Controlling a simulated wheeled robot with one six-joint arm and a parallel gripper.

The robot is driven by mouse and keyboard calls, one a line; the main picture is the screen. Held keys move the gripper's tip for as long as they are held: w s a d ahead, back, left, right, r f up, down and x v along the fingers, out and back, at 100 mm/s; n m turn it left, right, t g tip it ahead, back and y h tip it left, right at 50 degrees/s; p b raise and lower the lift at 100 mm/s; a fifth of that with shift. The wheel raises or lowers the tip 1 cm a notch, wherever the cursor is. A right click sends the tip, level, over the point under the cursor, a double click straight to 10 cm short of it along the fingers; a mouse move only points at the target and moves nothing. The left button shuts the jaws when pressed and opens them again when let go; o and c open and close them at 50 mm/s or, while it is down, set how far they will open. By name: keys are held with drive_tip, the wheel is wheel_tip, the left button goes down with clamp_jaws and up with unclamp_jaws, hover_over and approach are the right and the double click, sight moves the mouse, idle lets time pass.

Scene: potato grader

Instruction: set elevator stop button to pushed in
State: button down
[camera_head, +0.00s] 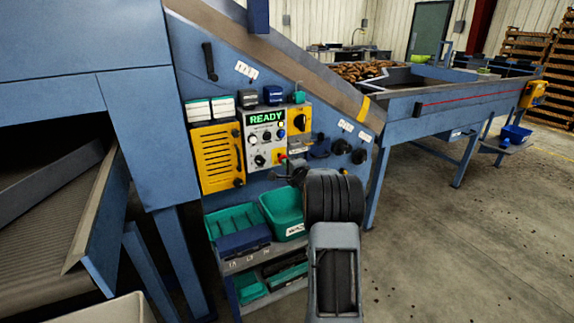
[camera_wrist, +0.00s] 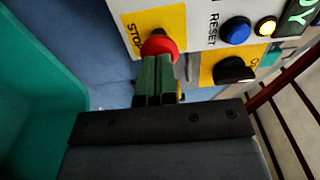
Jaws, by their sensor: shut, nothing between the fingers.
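The red stop button (camera_wrist: 159,45) sits on a yellow plate (camera_wrist: 150,20) marked STOP in the wrist view. In the head view the button (camera_head: 282,157) is a small red spot at the lower right of the control panel (camera_head: 264,146), partly hidden by my arm. My gripper (camera_wrist: 155,60) is shut and empty. Its green fingertips overlap the near edge of the button's red cap in the wrist view. I cannot tell whether they touch it or how far in the button is.
A blue RESET button (camera_wrist: 236,31), a lit yellow button (camera_wrist: 266,26) and a black knob (camera_wrist: 234,69) sit close to the right in the wrist view. The panel's display (camera_head: 266,118) reads READY. Teal bins (camera_head: 284,212) stand on the shelf below. Open floor lies to the right.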

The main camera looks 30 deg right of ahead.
drive_tip(key=shift+w+r, duration=0.1)
drive_tip(key=shift+w, duration=0.15)
drive_tip(key=shift+w+d+p, duration=0.2)
drive_tip(key=shift+w+p, duration=0.7)
drive_tip(key=shift+p, duration=0.05)
drive_tip(key=shift+s+a, duration=0.1)
drive_tip(key=shift+s, duration=0.05)
drive_tip(key=s+a, duration=0.1)
drive_tip(key=s, duration=1.2)
drive_tip(key=shift+s+a+p, duration=0.35)
drive_tip(key=shift+p, duration=0.1)
